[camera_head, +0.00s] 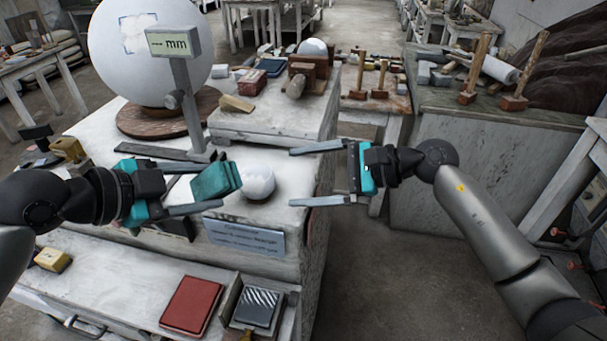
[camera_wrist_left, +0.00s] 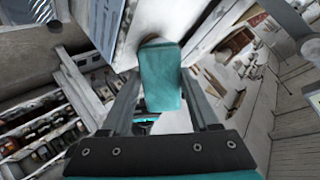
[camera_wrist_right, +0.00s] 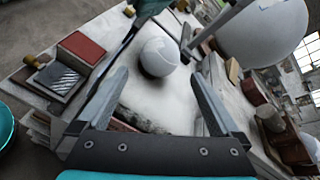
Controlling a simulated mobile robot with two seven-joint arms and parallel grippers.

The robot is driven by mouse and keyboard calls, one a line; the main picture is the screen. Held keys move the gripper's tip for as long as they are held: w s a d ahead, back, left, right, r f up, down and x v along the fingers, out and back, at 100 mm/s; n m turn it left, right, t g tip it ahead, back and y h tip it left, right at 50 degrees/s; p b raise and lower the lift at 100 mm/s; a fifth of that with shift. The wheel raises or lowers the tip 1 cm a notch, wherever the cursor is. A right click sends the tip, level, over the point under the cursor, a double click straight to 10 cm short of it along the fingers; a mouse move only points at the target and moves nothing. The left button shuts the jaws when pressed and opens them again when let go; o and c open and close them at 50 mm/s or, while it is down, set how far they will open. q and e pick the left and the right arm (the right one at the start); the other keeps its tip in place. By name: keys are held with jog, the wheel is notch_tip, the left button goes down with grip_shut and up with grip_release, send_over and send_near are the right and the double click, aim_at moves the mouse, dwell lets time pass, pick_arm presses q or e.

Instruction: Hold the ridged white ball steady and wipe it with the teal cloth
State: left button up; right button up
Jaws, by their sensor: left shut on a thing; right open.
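The ridged white ball (camera_head: 257,181) rests near the right end of the pale worktop, between my two grippers. It also shows in the right wrist view (camera_wrist_right: 159,56), ahead of the right fingers. My left gripper (camera_head: 220,180) is shut on the teal cloth (camera_head: 214,179), a folded block just left of the ball. The cloth fills the space between the fingers in the left wrist view (camera_wrist_left: 161,77). I cannot tell whether cloth and ball touch. My right gripper (camera_head: 290,177) is open and empty, its fingers pointing at the ball from the right, apart from it.
A large white sphere (camera_head: 150,50) on a round wooden base and a post with an "mm" sign (camera_head: 173,42) stand behind my left gripper. A raised slab (camera_head: 270,122) with blocks lies behind the ball. A red book-like block (camera_head: 191,304) lies on the lower front shelf.

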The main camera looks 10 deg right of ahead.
jog(key=shift+d, duration=0.1)
jog(key=v, duration=1.2)
jog(key=shift+f, duration=0.15)
